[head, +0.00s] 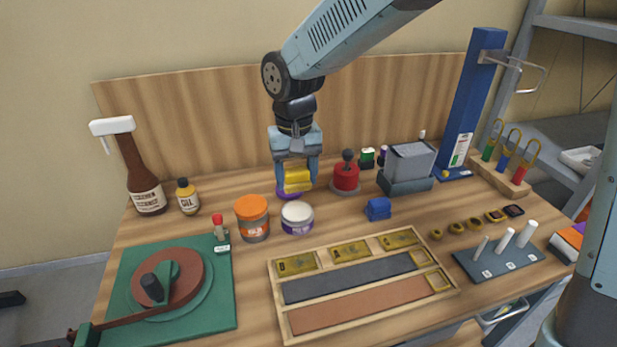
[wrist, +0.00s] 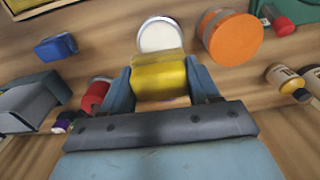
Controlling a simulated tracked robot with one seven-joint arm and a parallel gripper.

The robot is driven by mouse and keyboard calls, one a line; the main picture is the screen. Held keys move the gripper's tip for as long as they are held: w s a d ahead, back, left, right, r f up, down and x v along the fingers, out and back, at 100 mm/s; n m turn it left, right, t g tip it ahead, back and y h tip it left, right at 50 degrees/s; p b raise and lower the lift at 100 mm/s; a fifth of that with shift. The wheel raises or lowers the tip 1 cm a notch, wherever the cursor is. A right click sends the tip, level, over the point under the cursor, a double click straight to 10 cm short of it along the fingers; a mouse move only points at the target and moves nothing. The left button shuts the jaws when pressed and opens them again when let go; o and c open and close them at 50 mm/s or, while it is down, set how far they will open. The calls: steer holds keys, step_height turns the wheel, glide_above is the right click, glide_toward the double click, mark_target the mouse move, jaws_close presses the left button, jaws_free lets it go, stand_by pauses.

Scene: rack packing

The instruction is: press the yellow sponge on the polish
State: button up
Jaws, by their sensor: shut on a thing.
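My gripper (head: 297,179) is shut on the yellow sponge (head: 296,181), which also shows between the two fingers (wrist: 158,76) in the wrist view. The sponge is held just behind the small jar (head: 297,218) with a whitish round top and purple label, which I take to be the polish. In the wrist view the jar's pale top (wrist: 160,35) shows just beyond the sponge, partly hidden by it. A flat purple round thing (head: 288,195) shows under the sponge. I cannot tell whether the sponge touches it.
An orange-lidded tub (head: 252,218) stands left of the jar. A blue block (head: 378,209) and a red can (head: 346,177) are to the right. A wooden tray (head: 275,270) with dark and brown strips lies in front. A green turntable base (head: 215,312) is front left.

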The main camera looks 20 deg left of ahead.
mark_target(297, 210)
steer(key=shift+f, duration=2.95)
steer(key=shift+f, duration=0.5)
steer(key=shift+r, duration=0.1)
steer(key=shift+r, duration=3.45)
